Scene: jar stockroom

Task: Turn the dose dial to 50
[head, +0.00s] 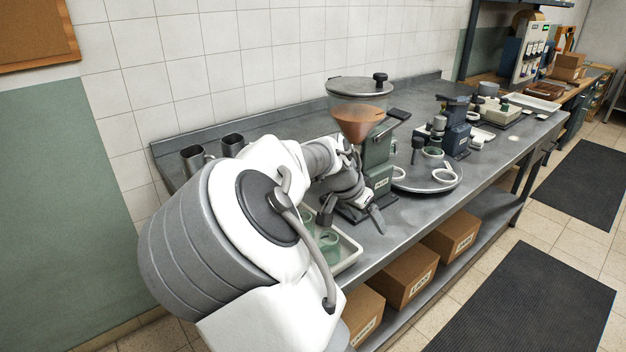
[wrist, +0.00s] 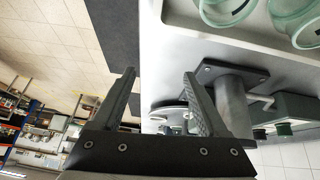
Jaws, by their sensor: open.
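The filling machine (head: 378,160) has a green body and a clear hopper with orange-brown contents, and stands on the steel bench. I cannot make out the dose dial or its reading in either view; my arm covers part of the machine. My gripper (head: 352,220) is in front of the machine's lower part, above the bench's front edge. In the wrist view my gripper (wrist: 159,74) is open, with nothing between its fingers. A grey cylinder on a dark square plate (wrist: 232,100) shows just right of the right finger, apart from the space between the fingers.
A white tray (head: 350,255) with green glass jars lies below my gripper. A round turntable (head: 440,186) with white rings is right of the machine, and a dark blue device (head: 457,135) stands beyond. Cardboard boxes (head: 408,280) sit on the lower shelf.

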